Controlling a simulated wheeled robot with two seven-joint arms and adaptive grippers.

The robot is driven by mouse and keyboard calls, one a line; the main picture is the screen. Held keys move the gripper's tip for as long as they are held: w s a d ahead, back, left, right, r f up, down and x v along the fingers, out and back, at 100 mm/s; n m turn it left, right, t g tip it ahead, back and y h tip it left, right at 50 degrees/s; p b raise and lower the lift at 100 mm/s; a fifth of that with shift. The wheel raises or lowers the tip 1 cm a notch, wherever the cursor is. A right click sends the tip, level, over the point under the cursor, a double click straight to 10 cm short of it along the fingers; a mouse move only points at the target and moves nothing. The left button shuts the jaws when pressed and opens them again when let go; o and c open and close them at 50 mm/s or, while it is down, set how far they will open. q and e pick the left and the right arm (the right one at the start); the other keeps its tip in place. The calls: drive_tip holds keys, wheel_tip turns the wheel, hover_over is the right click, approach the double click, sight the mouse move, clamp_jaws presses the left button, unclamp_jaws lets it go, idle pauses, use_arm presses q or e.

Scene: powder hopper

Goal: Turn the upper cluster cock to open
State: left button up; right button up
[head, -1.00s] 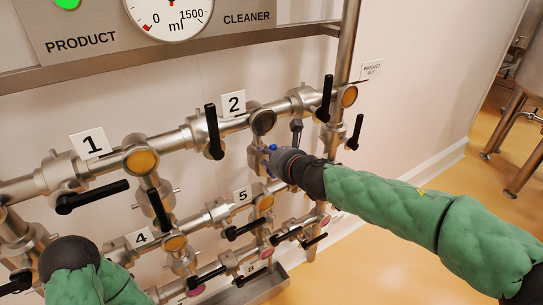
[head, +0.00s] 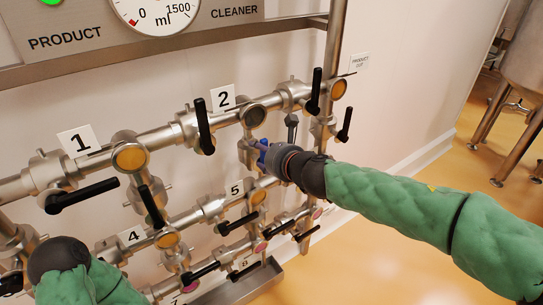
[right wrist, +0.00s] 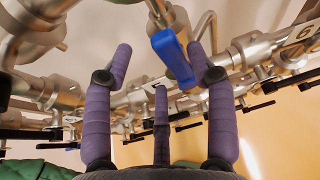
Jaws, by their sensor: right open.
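The blue handle of a cock (right wrist: 172,57) shows in the right wrist view, hanging below a steel pipe. A small blue part (head: 262,156) also shows in the head view, below the round sight glass by label 2. My right gripper (head: 266,151) is at that part, mostly hidden by its own body. In the right wrist view its purple fingers (right wrist: 160,58) are spread, with the handle appearing between the side fingertips, closer to the right one. Contact cannot be told. My left arm shows at lower left; its gripper fingers are not visible.
Steel pipes with several black levers surround the right gripper, including upright ones near label 2 (head: 204,126) and at the right (head: 315,91). A vertical post (head: 337,35) stands behind the right side. A steel tray (head: 240,283) is below. Open floor (head: 400,250) lies right.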

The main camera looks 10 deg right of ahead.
drive_tip(key=shift+v, duration=2.25)
